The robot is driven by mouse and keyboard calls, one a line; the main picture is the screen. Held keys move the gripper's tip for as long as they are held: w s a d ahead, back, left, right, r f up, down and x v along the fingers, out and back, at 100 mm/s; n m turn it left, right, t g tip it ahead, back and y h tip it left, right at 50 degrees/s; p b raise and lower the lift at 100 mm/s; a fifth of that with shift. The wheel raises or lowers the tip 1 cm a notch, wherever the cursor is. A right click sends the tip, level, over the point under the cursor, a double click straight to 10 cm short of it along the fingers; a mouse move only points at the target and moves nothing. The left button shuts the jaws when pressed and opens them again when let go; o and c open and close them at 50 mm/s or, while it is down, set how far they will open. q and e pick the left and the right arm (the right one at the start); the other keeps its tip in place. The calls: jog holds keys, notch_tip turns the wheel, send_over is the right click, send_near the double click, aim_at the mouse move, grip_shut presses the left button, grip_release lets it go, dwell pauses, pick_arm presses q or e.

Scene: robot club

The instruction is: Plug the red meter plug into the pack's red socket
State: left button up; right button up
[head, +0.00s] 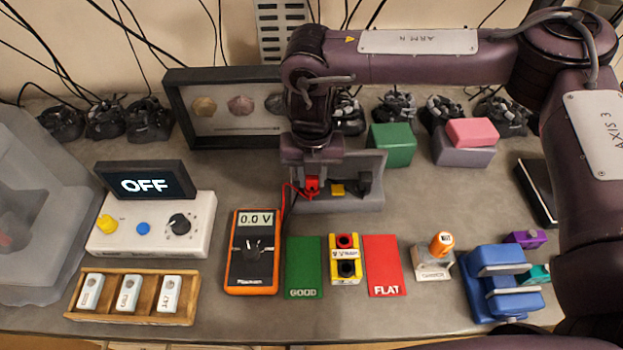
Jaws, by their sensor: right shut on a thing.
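My right gripper (312,176) points down at the grey stand (345,204) and is shut on the red meter plug (312,186). I cannot tell whether the plug still touches the stand. A red lead runs from the plug to the orange meter (252,279), whose display reads 0.0 V. A black plug (364,183) sits at the stand's right. My left gripper is not in view.
A green GOOD card (304,262) and a red FLAT card (383,262) flank the pack. A white control box (150,240) with an OFF display is at left, a wooden tray (130,317) in front of it. A blue vise-like block (500,285) is at right.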

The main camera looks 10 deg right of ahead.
jog(key=shift+r+p, duration=0.75)
jog(key=shift+r, duration=0.35)
jog(key=shift+r+p, duration=1.25)
jog(key=shift+r, duration=0.4)
